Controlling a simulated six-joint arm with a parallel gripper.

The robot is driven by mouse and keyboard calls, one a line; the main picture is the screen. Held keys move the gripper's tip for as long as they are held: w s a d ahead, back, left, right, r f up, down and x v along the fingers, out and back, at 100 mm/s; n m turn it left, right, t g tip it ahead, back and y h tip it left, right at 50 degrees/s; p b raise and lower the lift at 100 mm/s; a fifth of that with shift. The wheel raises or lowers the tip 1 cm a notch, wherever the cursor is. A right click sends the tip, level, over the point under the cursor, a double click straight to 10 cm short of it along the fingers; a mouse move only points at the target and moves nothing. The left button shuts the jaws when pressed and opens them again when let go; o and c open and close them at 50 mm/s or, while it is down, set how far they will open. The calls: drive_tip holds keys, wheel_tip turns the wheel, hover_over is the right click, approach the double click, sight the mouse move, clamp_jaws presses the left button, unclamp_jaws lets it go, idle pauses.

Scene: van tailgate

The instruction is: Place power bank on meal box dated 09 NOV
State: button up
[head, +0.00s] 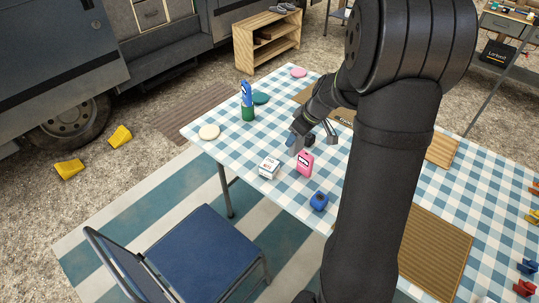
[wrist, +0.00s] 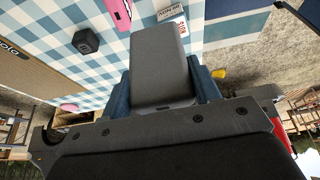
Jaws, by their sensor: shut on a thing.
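My gripper (wrist: 162,92) is shut on a grey slab-shaped power bank (wrist: 158,62), held between blue finger pads in the wrist view. In the head view my gripper (head: 308,137) is over the checked table, and the power bank there is too small to make out clearly. A white meal box (head: 269,167) with dark and red print stands near the table's front edge, below and left of my gripper in the picture. It also shows in the wrist view (wrist: 172,13), partly behind the power bank, with "NOV" on its label. I cannot read the day surely.
A blue jar (head: 319,201) is nearer the front edge. A chair (head: 205,250) is in front.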

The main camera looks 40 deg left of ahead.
drive_tip(key=shift+s+a+f, duration=0.5)
drive_tip(key=shift+a+f, duration=0.95)
drive_tip(key=shift+f, duration=0.15)
drive_tip(key=shift+s+a+f, duration=0.55)
drive_tip(key=shift+a+f, duration=0.95)
drive_tip(key=shift+f, duration=0.1)
drive_tip(key=shift+s+a+f, duration=0.5)
drive_tip(key=shift+a+f, duration=0.95)
drive_tip(key=shift+f, duration=0.15)
drive_tip(key=shift+f, duration=0.15)
drive_tip(key=o, duration=1.1)
drive_tip(key=v, duration=1.2)
